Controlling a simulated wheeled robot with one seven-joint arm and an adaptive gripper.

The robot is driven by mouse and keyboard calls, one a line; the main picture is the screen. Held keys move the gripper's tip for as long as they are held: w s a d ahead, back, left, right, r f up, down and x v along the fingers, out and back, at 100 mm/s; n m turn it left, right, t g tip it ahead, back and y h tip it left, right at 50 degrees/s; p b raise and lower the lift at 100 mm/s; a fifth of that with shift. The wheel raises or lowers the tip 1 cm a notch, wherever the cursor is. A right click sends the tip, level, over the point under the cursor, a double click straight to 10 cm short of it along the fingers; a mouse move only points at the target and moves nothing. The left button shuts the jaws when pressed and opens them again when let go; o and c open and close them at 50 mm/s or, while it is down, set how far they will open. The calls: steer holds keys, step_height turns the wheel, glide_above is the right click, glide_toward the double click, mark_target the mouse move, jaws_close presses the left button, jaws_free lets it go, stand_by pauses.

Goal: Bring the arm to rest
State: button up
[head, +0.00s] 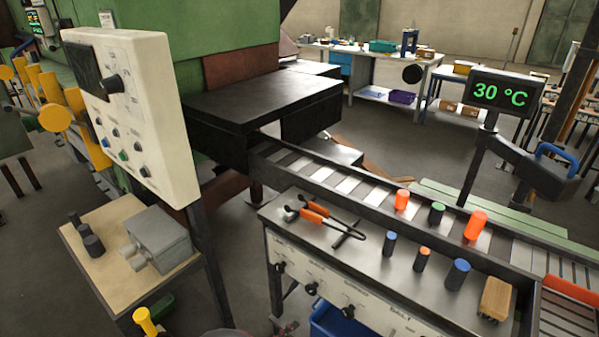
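My gripper is not recognisable in the head view, and I see no fingers near the bench or the conveyor. The small dark and reddish shapes at the bottom edge, left of the blue bin (334,321), are cut off, and I cannot tell what they are.
A metal bench (345,257) carries orange-handled tongs (328,216), several small cylinders and a wooden block (495,298). Behind it a roller conveyor (350,184) leads from the furnace (262,100). A control panel (140,125) stands left; a 30 °C display (501,93) stands right.

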steer(key=s+d+r+m+g+y, duration=0.4)
steer(key=s+d+r+g, duration=0.5)
steer(key=s+g, duration=0.35)
steer(key=s+d+r+m+t+y, duration=0.1)
steer(key=d+r+m+t+y, duration=0.2)
steer(key=r, duration=0.8)
steer(key=s+d+r+m+t+y, duration=0.1)
steer(key=d+r+m+t+y, duration=0.2)
steer(key=d+r+m, duration=0.4)
step_height(320, 180, up, 5)
steer(key=shift+s+d+r+y+p, duration=0.2)
steer(key=shift+s+d+y+p, duration=0.1)
steer(key=shift+d+y, duration=0.55)
steer(key=shift+d, duration=0.1)
